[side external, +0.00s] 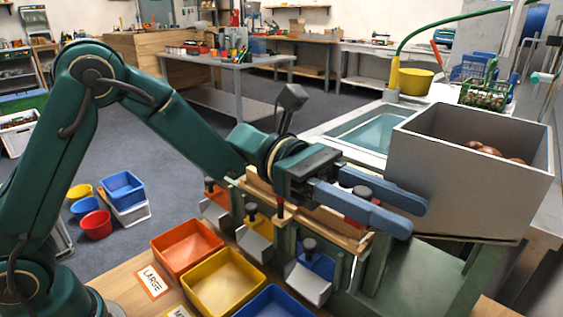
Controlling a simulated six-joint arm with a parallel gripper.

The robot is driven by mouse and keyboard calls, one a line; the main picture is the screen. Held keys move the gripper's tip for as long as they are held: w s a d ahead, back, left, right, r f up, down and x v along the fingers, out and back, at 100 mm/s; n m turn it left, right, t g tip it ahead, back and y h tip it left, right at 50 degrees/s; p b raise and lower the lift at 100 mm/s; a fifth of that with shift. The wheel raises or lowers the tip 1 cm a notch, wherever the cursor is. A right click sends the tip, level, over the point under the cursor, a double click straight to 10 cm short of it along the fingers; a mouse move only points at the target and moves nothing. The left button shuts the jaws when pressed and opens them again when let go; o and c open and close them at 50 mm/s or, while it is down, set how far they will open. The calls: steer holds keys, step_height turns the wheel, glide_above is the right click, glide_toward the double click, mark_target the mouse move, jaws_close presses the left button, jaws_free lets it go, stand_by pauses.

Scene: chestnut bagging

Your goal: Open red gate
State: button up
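The red gate (357,209) is mostly hidden; a patch of red and a black knob show in the gap between my gripper's fingers, at the right of the wooden-sided sorter (338,234). My gripper (418,216) has long blue fingers pointing right, parted with a visible gap. The fingers lie either side of the knob in the picture; I cannot tell whether they touch it. Other gates with black knobs stand along the sorter: orange (214,190), yellow (256,222) and blue (318,266). Metal chutes slope down below these three.
A large grey hopper (460,185) holding chestnuts (487,149) stands just right of my fingertips. Orange (158,248), yellow (188,284) and blue (245,309) bins sit before the sorter, near a LARGE card (153,281). A green stand (420,272) is below my fingers.

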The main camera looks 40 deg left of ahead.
steer(key=shift+c, duration=0.3)
jaws_close()
stand_by(1.1)
